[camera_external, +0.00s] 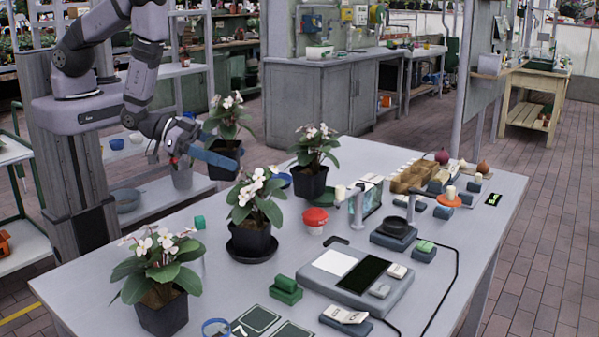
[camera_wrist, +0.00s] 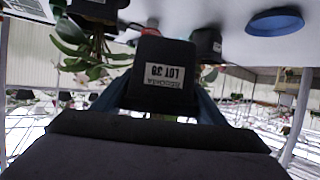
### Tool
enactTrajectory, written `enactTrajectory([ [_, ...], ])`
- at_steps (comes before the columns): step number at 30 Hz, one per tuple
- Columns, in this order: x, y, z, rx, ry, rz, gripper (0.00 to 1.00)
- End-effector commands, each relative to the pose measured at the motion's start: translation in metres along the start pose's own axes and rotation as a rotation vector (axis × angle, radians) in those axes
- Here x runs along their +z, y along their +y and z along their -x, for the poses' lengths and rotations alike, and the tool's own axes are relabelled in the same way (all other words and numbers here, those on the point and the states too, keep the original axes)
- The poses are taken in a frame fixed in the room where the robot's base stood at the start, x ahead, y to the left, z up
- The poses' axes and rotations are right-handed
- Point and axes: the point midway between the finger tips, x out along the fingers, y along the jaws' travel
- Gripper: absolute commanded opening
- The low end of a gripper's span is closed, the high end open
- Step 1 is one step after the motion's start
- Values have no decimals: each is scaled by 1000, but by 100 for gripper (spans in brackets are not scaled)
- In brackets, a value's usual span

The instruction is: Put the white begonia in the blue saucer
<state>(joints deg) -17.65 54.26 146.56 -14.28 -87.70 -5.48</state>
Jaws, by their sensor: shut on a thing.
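My gripper (camera_external: 224,158) is shut on the dark pot of a white-flowered begonia (camera_external: 226,128), near the table's back left edge. The pot appears raised and roughly upright. In the wrist view, which looks upside down, the held pot (camera_wrist: 162,72) sits between the blue fingers with a printed label facing the camera.
More white-flowered begonias in dark pots stand on the table (camera_external: 215,285): one at back (camera_external: 312,160), one on a black saucer (camera_external: 254,215), one at front left (camera_external: 160,280).

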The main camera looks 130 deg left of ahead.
Motion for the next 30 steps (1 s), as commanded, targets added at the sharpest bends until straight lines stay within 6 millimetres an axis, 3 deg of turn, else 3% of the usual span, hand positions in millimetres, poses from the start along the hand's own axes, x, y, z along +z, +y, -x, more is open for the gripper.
enactTrajectory([
  [8,-47,-64,-23,-152,12,65,36],
  [18,-102,-169,-33,-383,13,160,36],
  [27,-130,-241,-36,-537,7,224,36],
  [30,-135,-252,-46,-566,2,234,36],
])
